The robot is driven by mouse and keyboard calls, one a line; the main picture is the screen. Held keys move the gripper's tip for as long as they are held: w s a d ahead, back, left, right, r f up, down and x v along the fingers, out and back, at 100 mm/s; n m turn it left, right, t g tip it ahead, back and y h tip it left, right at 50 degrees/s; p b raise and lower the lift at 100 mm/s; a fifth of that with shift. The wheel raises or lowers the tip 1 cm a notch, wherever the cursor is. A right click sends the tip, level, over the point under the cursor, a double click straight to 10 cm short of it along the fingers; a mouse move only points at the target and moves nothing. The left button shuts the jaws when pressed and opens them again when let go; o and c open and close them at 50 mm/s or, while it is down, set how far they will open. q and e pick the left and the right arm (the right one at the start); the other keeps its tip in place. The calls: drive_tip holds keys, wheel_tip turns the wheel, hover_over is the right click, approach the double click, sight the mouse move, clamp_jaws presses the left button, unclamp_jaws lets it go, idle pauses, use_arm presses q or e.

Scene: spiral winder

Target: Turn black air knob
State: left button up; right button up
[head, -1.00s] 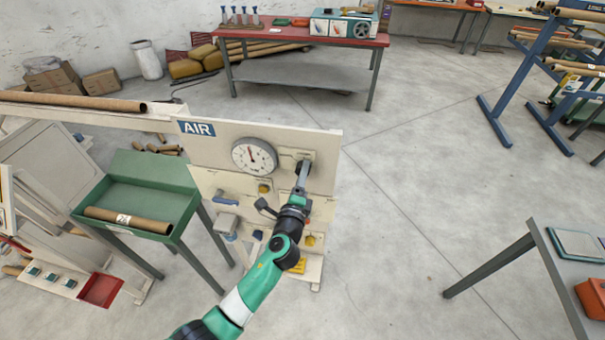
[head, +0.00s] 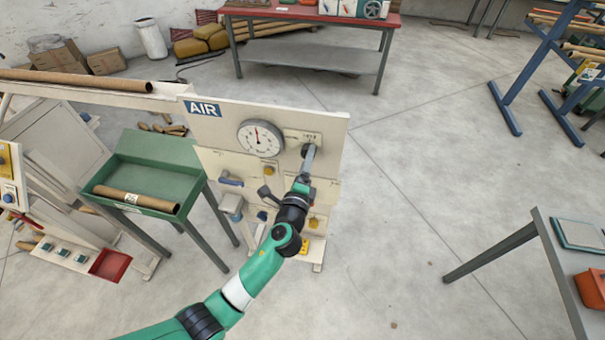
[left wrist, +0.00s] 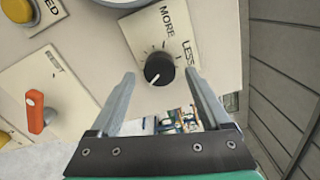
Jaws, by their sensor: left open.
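The black air knob (left wrist: 159,69) has a white pointer line and sits on a cream panel with MORE and LESS marks around it, in the left wrist view. My left gripper (left wrist: 160,76) is open, with one finger on each side of the knob and a visible gap to it on both sides. In the head view the left gripper (head: 309,148) is at the upper right of the AIR panel (head: 225,125), right of the dial gauge (head: 260,138). There the gripper mostly hides the knob. My right gripper is not in view.
An orange-red lever (left wrist: 36,112) and a yellow button (left wrist: 17,10) are on the panel left of the knob in the wrist view. A green tray table (head: 150,170) stands left of the panel. Open floor (head: 410,190) lies to its right.

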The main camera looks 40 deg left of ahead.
use_arm(q)
drive_tip(key=v, duration=0.9)
drive_tip(key=shift+s+d+p, duration=0.25)
drive_tip(key=shift+s+p, duration=0.1)
drive_tip(key=shift+p, duration=0.1)
drive_tip(key=shift+r, duration=0.1)
